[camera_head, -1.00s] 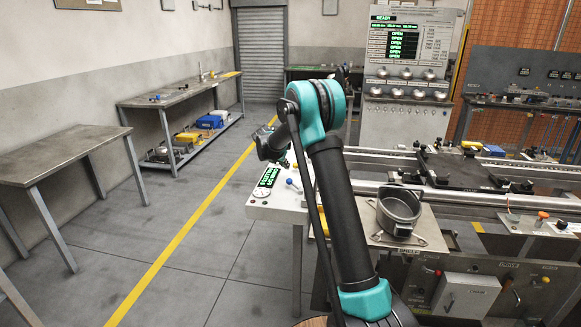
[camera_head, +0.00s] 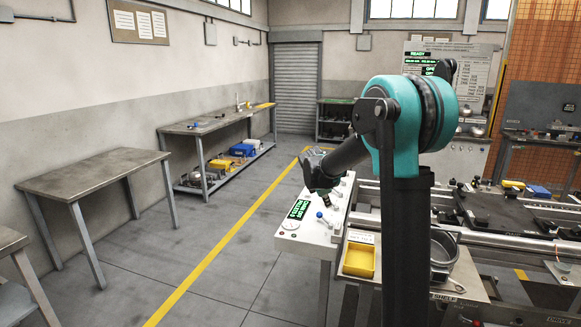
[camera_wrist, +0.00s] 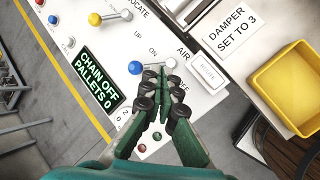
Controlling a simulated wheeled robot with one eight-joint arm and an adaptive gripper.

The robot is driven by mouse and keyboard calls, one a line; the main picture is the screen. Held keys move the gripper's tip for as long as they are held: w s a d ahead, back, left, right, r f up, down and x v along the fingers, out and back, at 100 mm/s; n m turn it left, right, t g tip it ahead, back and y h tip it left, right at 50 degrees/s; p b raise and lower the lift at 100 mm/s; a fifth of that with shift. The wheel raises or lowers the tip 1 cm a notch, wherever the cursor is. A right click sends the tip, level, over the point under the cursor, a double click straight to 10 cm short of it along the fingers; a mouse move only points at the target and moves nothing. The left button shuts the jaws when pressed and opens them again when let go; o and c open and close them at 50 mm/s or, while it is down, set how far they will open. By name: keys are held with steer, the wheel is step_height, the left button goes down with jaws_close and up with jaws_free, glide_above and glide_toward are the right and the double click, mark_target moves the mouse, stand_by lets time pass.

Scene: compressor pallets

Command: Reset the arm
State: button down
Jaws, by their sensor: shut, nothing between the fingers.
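My arm stands upright at the right of centre in the head view, with its forearm bent to the left and down. My gripper (camera_wrist: 161,76) is shut and empty in the wrist view, its green fingertips together above the white control panel (camera_wrist: 178,55). The panel carries a green-lettered display (camera_wrist: 102,80) reading "CHAIN OFF PALLETS 0". A blue-knobbed lever (camera_wrist: 136,67) shows just left of the fingertips, and a yellow-knobbed lever (camera_wrist: 95,19) farther up left. Whether the fingers touch the panel cannot be told. In the head view my upright arm hides part of the conveyor.
A yellow bin (camera_head: 359,260) stands right of the panel, near a round metal pot (camera_head: 443,250). A conveyor with dark pallets (camera_head: 500,208) runs along the right. Grey tables (camera_head: 95,168) line the left wall. The floor around the yellow line (camera_head: 222,255) is clear.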

steer(key=s+d+f+m, duration=0.1)
steer(key=s+m, duration=0.2)
steer(key=s, duration=0.3)
steer(key=s+d+f+m+y, duration=0.1)
steer(key=s+d+m, duration=0.1)
steer(key=s+m, duration=0.2)
steer(key=s+d+f+m+g, duration=0.1)
steer(key=s+m, duration=0.3)
steer(key=s, duration=0.6)
steer(key=shift+s+d+f+y, duration=0.2)
steer(key=shift+d+f+y, duration=0.1)
steer(key=shift+f, duration=0.2)
steer(key=s+f+m+y, duration=0.1)
steer(key=s+f+m, duration=0.2)
steer(key=s, duration=0.5)
steer(key=s+f+m, duration=0.4)
steer(key=s+m, duration=0.2)
steer(key=s, duration=0.3)
steer(key=shift+a+m+y, duration=0.15)
steer(key=shift+m+y, duration=0.15)
steer(key=shift+y, duration=0.1)
